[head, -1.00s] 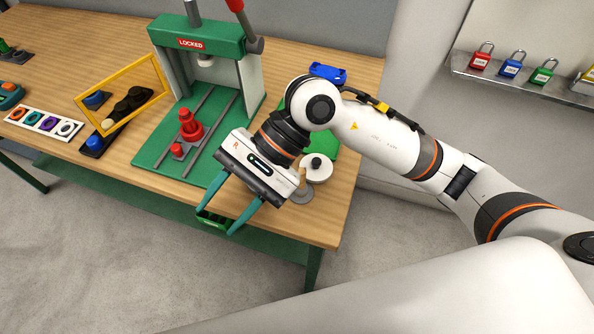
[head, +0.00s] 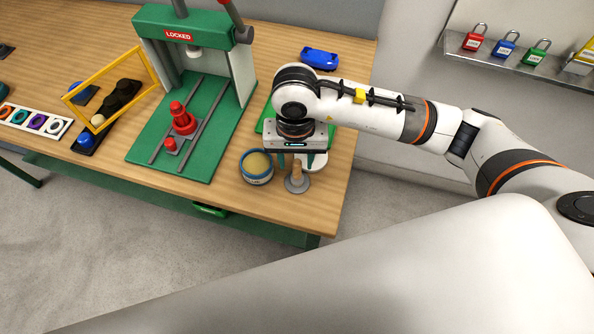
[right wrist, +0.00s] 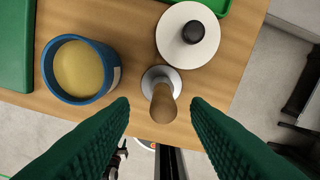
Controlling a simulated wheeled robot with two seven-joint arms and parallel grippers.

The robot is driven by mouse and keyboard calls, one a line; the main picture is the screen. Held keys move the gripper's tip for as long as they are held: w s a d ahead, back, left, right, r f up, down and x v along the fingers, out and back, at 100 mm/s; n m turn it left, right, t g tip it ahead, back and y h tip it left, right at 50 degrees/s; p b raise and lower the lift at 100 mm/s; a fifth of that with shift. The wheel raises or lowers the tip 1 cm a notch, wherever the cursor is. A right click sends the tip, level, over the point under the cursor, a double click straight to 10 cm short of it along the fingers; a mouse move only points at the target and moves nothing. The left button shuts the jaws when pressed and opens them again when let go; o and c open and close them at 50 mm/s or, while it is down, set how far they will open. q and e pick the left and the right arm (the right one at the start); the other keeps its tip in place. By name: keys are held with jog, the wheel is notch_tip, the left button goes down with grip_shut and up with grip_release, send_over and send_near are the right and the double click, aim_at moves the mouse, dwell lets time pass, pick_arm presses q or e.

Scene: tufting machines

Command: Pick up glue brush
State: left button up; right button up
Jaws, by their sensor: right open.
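The glue brush appears to be the piece with a wooden handle (head: 297,171) standing upright on a round grey base near the table's front right edge. In the right wrist view its handle (right wrist: 164,104) points up toward the camera, between the two green fingers and apart from both. My right gripper (head: 296,158) is open and empty, pointing down above the table just behind the handle in the head view. Its fingers (right wrist: 160,108) show spread in the right wrist view. What the handle's lower end looks like is hidden. My left gripper is not in view.
A blue pot (head: 257,168) with tan contents stands left of the handle. A white disc with a black knob (right wrist: 188,36) lies close behind it. A green press (head: 190,125) marked LOCKED stands further left. A blue object (head: 319,58) lies at the back.

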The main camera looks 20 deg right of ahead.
aim_at(297, 169)
jog(key=f, duration=0.2)
jog(key=f+p, duration=0.1)
jog(key=shift+d+f+p, duration=0.2)
jog(key=shift+f+p, duration=0.1)
jog(key=shift+f, duration=0.05)
jog(key=shift+w+f, duration=0.1)
jog(key=shift+f, duration=0.45)
grip_shut()
jog(key=shift+r, duration=0.2)
notch_tip(297, 169, up, 9)
jog(key=shift+r+b, duration=0.1)
jog(key=shift+b, duration=1.15)
jog(key=shift+r, duration=0.3)
